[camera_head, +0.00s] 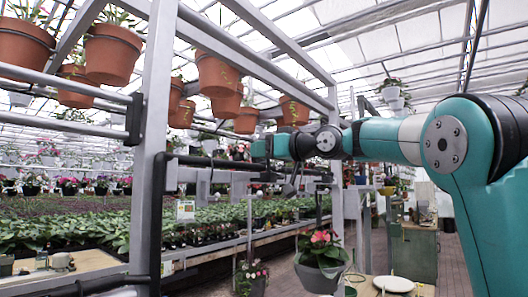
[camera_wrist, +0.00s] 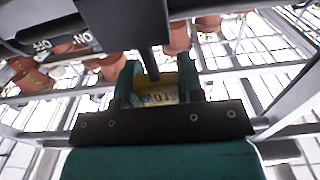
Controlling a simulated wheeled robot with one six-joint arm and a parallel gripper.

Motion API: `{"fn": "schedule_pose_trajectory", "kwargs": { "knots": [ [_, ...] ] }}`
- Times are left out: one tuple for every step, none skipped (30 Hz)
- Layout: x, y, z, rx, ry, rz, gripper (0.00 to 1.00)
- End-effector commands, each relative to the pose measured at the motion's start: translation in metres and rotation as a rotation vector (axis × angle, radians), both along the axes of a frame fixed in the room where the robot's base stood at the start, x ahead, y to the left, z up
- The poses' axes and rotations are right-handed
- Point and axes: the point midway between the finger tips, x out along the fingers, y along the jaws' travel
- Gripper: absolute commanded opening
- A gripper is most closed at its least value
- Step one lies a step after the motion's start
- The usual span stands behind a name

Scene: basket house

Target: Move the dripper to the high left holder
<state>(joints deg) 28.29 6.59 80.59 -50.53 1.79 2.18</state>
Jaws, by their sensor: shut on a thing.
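My gripper (camera_wrist: 153,82) has teal fingers and is shut on the dripper (camera_wrist: 160,97), a dark piece with a yellow, lettered label that appears upside down in the wrist view. A dark upright piece (camera_wrist: 150,62) runs up from between the fingers towards a dark block above. I cannot tell whether the dripper touches that block. In the head view my gripper (camera_head: 262,149) is by the rack's horizontal bar, right of the near metal post, and the dripper is too small to make out. I cannot tell which part is the high left holder.
A metal rack (camera_head: 156,140) with terracotta pots (camera_head: 113,53) hanging above stands close to my arm. A dark bar (camera_head: 215,162) runs along it. White lettering (camera_wrist: 82,39) marks a dark beam at upper left. A potted pink flower (camera_head: 322,258) is below; brick floor lies right.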

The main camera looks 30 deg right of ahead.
Motion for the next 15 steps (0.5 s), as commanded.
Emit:
{"fn": "schedule_pose_trajectory", "kwargs": {
  "knots": [
    [0.0, 0.0, 0.001, 0.0, 0.0, 0.0, 0.22],
    [0.0, 0.0, 0.001, 0.0, 0.0, 0.0, 0.22],
    [0.0, 0.0, 0.001, 0.0, 0.0, 0.0, 0.22],
    [0.0, 0.0, 0.001, 0.0, 0.0, 0.0, 0.22],
    [0.0, 0.0, 0.001, 0.0, 0.0, 0.0, 0.22],
    [0.0, 0.0, 0.0, 0.0, 0.0, 0.0, 0.22],
    [0.0, 0.0, 0.0, 0.0, 0.0, 0.0, 0.22],
    [0.0, 0.0, -0.001, 0.0, 0.0, 0.0, 0.22],
    [0.0, 0.0, -0.002, 0.0, 0.0, 0.0, 0.22],
    [0.0, 0.0, -0.003, 0.0, 0.0, 0.0, 0.22],
    [0.0, 0.0, -0.004, 0.0, 0.0, 0.0, 0.22],
    [0.0, 0.0, -0.006, 0.0, 0.0, 0.0, 0.22],
    [0.0, 0.0, -0.007, 0.0, 0.0, 0.0, 0.22],
    [0.0, 0.0, -0.009, 0.0, 0.0, 0.0, 0.22],
    [0.0, 0.0, -0.011, 0.0, 0.0, 0.0, 0.22]
  ]
}}
